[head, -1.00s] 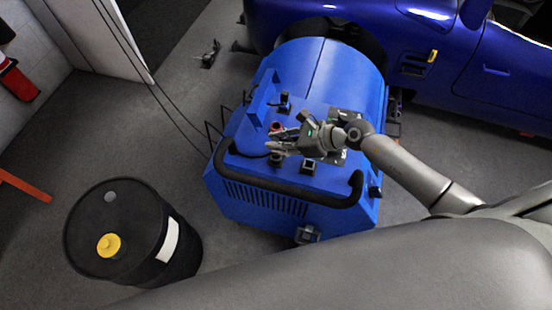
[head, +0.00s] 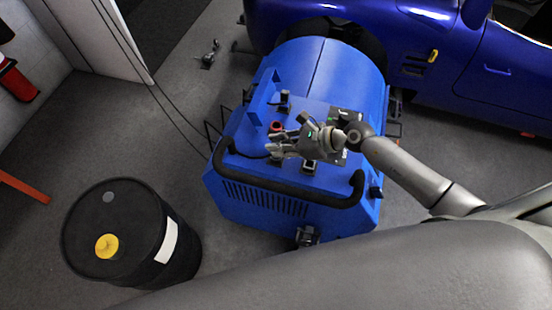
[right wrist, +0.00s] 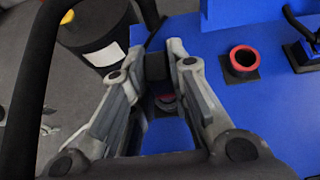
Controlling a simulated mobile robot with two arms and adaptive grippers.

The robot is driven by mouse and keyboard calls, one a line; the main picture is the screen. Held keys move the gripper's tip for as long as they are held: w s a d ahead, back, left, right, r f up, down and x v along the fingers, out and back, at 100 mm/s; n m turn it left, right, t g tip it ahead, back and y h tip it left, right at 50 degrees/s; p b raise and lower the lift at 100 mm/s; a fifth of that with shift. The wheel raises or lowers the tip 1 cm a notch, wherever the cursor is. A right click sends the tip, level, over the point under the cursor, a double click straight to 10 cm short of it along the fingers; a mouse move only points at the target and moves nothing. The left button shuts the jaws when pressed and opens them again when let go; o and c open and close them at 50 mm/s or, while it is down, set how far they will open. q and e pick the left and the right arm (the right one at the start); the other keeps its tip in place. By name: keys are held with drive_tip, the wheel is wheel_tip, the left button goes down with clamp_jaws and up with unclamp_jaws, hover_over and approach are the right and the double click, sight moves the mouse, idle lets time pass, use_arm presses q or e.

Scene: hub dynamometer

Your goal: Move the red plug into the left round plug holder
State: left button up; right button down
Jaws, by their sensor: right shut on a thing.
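My right gripper (head: 273,149) is over the top of the blue machine (head: 240,197). In the right wrist view its fingers (right wrist: 160,62) are shut on a dark, blocky part, the red plug (right wrist: 157,67); little red shows on it. A dark round holder with a reddish inside (right wrist: 166,103) lies behind and below the fingers, partly hidden by them. Whether the plug touches it cannot be told. A second round holder with a red rim (right wrist: 243,60) stands open to the right; it also shows in the head view (head: 277,126). My left gripper is not in view.
A black handle bar (head: 290,195) runs along the machine's front edge. A dark connector with a cable (right wrist: 305,45) sits right of the red-rimmed holder. A black drum with a yellow cap (head: 108,246) stands on the floor at left. A blue car (head: 480,70) is behind.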

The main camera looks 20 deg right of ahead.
drive_tip(key=shift+f+b, duration=0.7)
drive_tip(key=shift+f, duration=0.15)
drive_tip(key=c, duration=1.3)
unclamp_jaws()
drive_tip(key=v, duration=1.2)
